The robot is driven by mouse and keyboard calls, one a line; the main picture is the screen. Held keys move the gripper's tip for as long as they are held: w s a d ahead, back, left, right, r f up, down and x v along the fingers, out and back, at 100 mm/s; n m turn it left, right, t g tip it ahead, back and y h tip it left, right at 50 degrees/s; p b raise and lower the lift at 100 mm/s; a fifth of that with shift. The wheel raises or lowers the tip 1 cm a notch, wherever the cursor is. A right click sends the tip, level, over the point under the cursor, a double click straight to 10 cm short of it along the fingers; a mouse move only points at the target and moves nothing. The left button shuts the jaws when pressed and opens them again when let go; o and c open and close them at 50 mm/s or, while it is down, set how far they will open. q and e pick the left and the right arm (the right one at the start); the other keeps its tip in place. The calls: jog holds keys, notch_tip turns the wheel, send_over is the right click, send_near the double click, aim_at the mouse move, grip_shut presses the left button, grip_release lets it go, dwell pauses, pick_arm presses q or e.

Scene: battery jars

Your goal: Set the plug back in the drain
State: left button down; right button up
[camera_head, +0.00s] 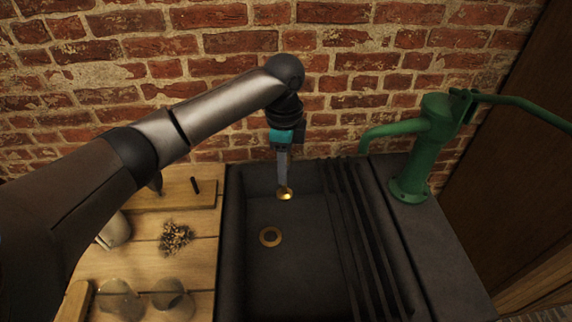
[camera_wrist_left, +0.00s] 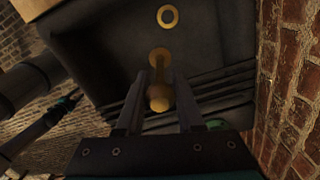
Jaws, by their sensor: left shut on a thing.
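My left gripper (camera_head: 284,182) reaches down over the back of the dark sink (camera_head: 300,270). It is shut on the brass plug (camera_head: 285,194), which hangs at the fingertips. In the left wrist view the plug's round knob (camera_wrist_left: 159,97) sits between the two fingers, with its wider disc (camera_wrist_left: 160,57) beyond. The drain (camera_head: 270,237) is a brass ring in the sink floor, nearer the front than the plug, and looks open. It also shows in the left wrist view (camera_wrist_left: 167,17), apart from the plug. A dark teal-marked arm end, apparently my right gripper (camera_wrist_left: 74,97), is too small to read.
Dark ribs (camera_head: 365,240) run along the sink's right side. A green hand pump (camera_head: 425,150) stands on the right ledge, its spout toward the sink. On the wooden counter (camera_head: 145,250) at left are dried sprigs (camera_head: 175,238) and glass jars (camera_head: 172,300). A brick wall (camera_head: 330,60) stands behind.

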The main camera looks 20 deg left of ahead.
pick_arm(q)
jog(key=w+a+f+m+p, duration=0.2)
jog(key=a+m+p, duration=0.3)
jog(key=m, duration=0.5)
jog(key=shift+a+f, duration=0.3)
jog(key=shift+f, duration=0.3)
jog(key=shift+f, duration=0.1)
notch_tip(320, 180, down, 22)
jog(key=b, duration=2.1)
jog(key=shift+r, duration=0.2)
dwell(0.3)
